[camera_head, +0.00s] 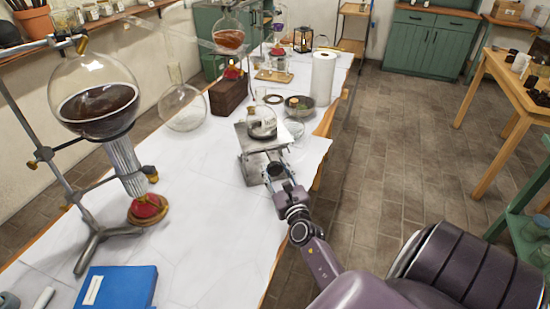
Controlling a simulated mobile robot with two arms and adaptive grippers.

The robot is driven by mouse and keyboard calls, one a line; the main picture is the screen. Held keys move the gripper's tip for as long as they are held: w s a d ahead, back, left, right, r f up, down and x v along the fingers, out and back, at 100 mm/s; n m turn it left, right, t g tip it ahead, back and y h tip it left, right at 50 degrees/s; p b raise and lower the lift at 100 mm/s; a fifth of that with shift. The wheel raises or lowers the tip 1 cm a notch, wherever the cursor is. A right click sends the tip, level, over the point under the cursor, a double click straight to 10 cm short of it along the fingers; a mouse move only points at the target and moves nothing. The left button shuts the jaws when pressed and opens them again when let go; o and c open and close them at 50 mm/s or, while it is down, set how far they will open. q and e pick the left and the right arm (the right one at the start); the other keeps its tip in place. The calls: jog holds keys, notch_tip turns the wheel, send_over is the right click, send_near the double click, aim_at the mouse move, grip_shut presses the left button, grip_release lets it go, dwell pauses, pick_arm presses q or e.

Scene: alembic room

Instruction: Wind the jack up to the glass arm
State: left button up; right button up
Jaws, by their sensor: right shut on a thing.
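The jack (246,135), a grey metal stand with a flat top plate, stands on the white-topped bench near its right edge. A small round flask (262,124) with dark contents sits on the plate. A pale glass arm (170,33) slants across the upper left, above and behind the jack and apart from it. My right gripper (276,173) is at the jack's near side, below the plate, shut on what looks like its knob. The fingers mostly hide the knob. My left gripper is not in view.
A big flask of dark liquid (98,105) hangs on a stand at left. An empty round flask (184,108), brown block (228,95), dark bowl (299,106) and white roll (323,78) stand beyond the jack. A blue book (118,290) lies in front.

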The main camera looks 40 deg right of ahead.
jog(key=m, duration=0.4)
jog(key=shift+m+b, duration=0.3)
jog(key=m+b, duration=0.1)
jog(key=m, duration=0.3)
jog(key=shift+s+d+f, duration=0.1)
jog(key=shift+d, duration=0.05)
jog(key=m, duration=0.5)
jog(key=shift+b, duration=0.3)
jog(key=m, duration=0.3)
jog(key=shift+f+m, duration=0.1)
jog(key=shift+m, duration=0.2)
jog(key=m, duration=0.3)
jog(key=shift+d+f+m, duration=0.1)
jog(key=shift+m, duration=0.3)
jog(key=m, duration=0.3)
jog(key=shift+m+p, duration=0.3)
jog(key=m+p, duration=0.1)
jog(key=m, duration=0.3)
jog(key=shift+f, duration=0.1)
jog(key=shift+f+m+p, duration=0.15)
jog(key=shift+m+p, duration=0.45)
jog(key=shift+m, duration=1.5)
